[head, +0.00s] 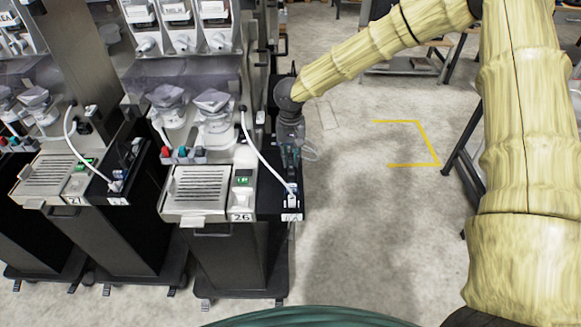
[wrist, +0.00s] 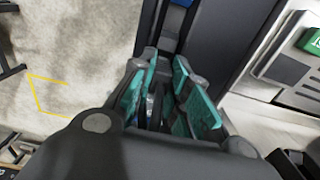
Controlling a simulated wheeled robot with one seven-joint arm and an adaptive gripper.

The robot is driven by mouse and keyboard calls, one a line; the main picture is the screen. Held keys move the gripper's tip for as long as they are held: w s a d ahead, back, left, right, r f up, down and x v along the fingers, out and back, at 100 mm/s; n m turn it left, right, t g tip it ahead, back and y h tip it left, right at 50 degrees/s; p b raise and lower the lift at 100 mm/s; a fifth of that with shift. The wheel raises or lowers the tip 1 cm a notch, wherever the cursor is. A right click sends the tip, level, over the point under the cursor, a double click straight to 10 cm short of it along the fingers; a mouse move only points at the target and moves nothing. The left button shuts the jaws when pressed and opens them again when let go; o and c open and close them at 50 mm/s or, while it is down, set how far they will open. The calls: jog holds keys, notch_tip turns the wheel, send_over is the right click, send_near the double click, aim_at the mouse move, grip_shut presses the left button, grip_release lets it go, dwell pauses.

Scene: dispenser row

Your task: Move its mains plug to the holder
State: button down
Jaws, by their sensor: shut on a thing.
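My gripper (head: 291,165) reaches down at the right side of the dispenser numbered 26 (head: 240,217), above its black side panel. In the wrist view its teal-padded fingers (wrist: 165,104) are closed around a narrow thing, mostly hidden between the pads, which I take to be the mains plug. A pale loop shows just right of the gripper in the head view; I cannot tell if it is a cord. A white cable (head: 262,158) runs from the dispenser to a small white fitting (head: 291,200) just below the fingers. I cannot tell which part is the holder.
Dispenser 27 (head: 72,200) stands to the left with a similar white cable. A drip tray (head: 197,186) and a green display (head: 242,180) lie left of the gripper. Open concrete floor with a yellow corner marking (head: 428,140) lies to the right.

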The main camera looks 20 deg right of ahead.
jog(key=shift+f, duration=0.3)
jog(key=shift+f+p, duration=0.1)
jog(key=shift+p, duration=0.5)
dwell(1.4)
jog(key=c, duration=1.1)
grip_release()
notch_tip(320, 180, up, 7)
jog(key=p, duration=0.7)
notch_tip(320, 180, up, 12)
